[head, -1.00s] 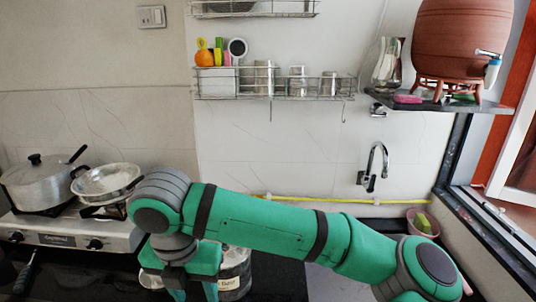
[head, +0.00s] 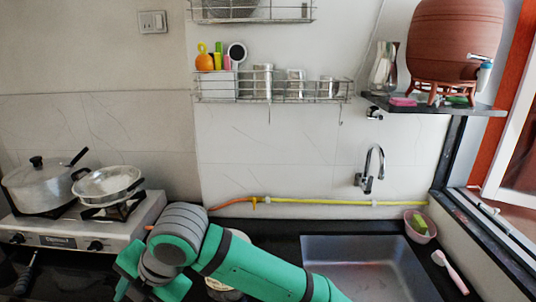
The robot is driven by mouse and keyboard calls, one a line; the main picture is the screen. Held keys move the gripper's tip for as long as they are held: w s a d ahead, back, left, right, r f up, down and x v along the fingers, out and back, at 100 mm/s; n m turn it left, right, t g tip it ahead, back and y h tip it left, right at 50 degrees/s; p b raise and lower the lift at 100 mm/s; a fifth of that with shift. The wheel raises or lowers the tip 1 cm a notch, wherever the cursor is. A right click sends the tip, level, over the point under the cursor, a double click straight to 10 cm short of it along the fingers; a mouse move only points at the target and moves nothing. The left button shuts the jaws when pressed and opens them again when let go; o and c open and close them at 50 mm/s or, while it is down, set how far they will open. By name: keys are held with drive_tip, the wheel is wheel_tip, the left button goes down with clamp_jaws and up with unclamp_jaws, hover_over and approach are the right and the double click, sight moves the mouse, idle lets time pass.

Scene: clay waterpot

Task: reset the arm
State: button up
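My green and grey arm reaches in from the bottom of the head view and bends at a grey wrist joint in front of the stove. My gripper (head: 140,288) hangs below that wrist, at the lower left, over the dark counter. Its fingertips are cut off or unclear at the bottom edge, so its opening cannot be told. Nothing held shows in the visible part.
A stove (head: 75,232) with a lidded pot (head: 38,188) and a pan (head: 106,182) stands left of my wrist. A metal container behind my arm is mostly hidden. The sink (head: 365,262) is right. A clay waterpot (head: 455,40) stands on the shelf (head: 430,106).

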drive_tip(key=w+a+r+m+t+y, duration=0.3)
drive_tip(key=a+m+y, duration=0.5)
drive_tip(key=y, duration=0.1)
drive_tip(key=w+d+f+m+t+h, duration=0.2)
drive_tip(key=d+f+m+t+h, duration=0.3)
drive_tip(key=d+f+m+t, duration=1.1)
drive_tip(key=s+d+f+m+g+h, duration=0.3)
drive_tip(key=s+d+f+m+h, duration=0.5)
drive_tip(key=s+f, duration=0.25)
drive_tip(key=s+d+f+g+h, duration=0.1)
drive_tip(key=s+d, duration=0.4)
drive_tip(key=s, duration=0.5)
drive_tip(key=s+d+f+h, duration=0.1)
drive_tip(key=s+d, duration=0.4)
drive_tip(key=s, duration=0.6)
drive_tip(key=shift+d+f+m+g, duration=0.25)
drive_tip(key=shift+f+m+g, duration=0.05)
drive_tip(key=shift+f+g, duration=0.1)
drive_tip(key=shift+s, duration=0.1)
